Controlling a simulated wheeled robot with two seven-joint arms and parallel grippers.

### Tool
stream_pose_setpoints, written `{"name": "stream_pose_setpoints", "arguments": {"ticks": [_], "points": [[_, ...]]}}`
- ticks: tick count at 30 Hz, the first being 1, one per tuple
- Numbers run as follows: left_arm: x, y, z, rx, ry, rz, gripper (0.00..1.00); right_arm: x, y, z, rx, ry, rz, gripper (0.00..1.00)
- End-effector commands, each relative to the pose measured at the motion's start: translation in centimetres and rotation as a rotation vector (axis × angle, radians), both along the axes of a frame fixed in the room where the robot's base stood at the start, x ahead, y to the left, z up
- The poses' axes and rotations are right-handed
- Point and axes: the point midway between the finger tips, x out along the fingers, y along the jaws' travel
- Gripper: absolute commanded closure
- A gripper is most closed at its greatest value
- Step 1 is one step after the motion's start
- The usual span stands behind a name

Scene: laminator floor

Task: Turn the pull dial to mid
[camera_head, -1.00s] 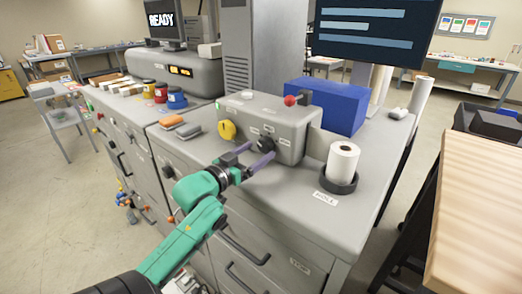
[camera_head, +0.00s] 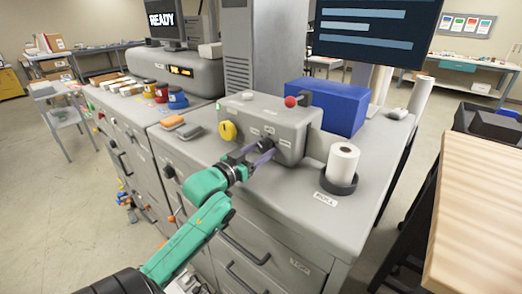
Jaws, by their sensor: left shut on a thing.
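A grey control box (camera_head: 289,128) stands on the grey counter. Its front face carries a black dial (camera_head: 266,143) and, left of it, a yellow dial (camera_head: 227,131). Small white labels are by the dials, too small to read. My left gripper (camera_head: 262,151) reaches in from the lower left, its purple fingers shut on the black dial from both sides. The fingers partly hide the dial, so I cannot tell which way it points. My right gripper is not in view.
A lever with a red knob (camera_head: 290,102) sits on top of the box. A blue block (camera_head: 326,106) stands behind it. A white roll (camera_head: 342,163) in a black holder stands to the right. Orange (camera_head: 172,122) and grey pads lie left of the box.

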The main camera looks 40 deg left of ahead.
Motion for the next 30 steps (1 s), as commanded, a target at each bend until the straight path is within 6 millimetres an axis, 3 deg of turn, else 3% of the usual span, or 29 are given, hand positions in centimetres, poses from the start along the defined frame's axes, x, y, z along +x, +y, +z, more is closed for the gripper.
{"name": "stream_pose_setpoints", "arguments": {"ticks": [8, 30], "points": [[0.0, 0.0, 0.0, 0.15, 0.005, -0.001, 0.97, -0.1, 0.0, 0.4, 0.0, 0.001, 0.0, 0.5], [0.0, 0.2, 0.2, 0.808, 0.019, -0.001, 0.97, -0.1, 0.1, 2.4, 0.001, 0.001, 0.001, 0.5]]}}
